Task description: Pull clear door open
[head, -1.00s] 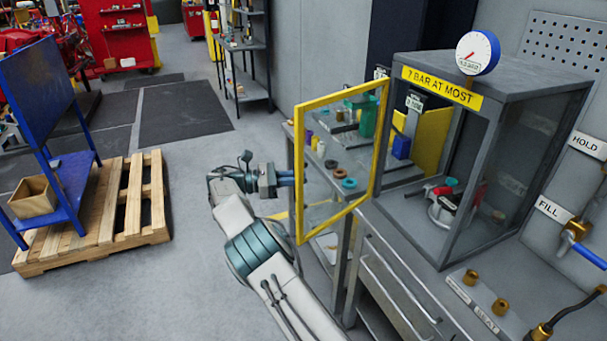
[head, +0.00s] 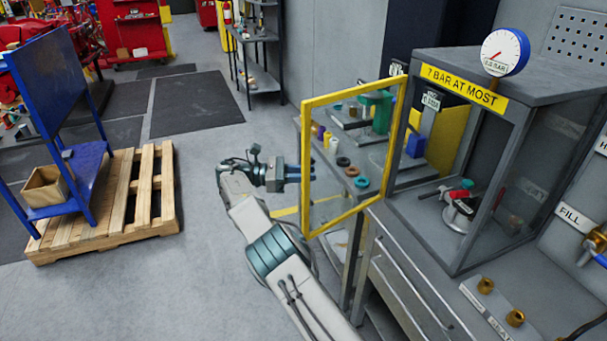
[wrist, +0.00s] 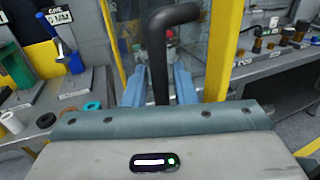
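The clear door (head: 306,160), a glass pane in a yellow frame, stands swung out from the left side of the grey cabinet (head: 432,57), whose front opening shows. My gripper (head: 314,171) is beside the door's free edge; its fingers overlap the frame in the head view. In the wrist view my two blue fingers (wrist: 159,85) are parted, with no frame bar between them. A thick yellow bar of the door (wrist: 219,50) stands just right of them. A black bent tube partly covers the gap. I cannot tell if a finger touches the door.
Inside the cabinet is a valve with a red part (head: 461,196). A gauge (head: 505,51) sits on top. A bench with rings and small parts (head: 345,165) lies beyond the door. A pallet (head: 110,215) stands on the left; the floor between is clear.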

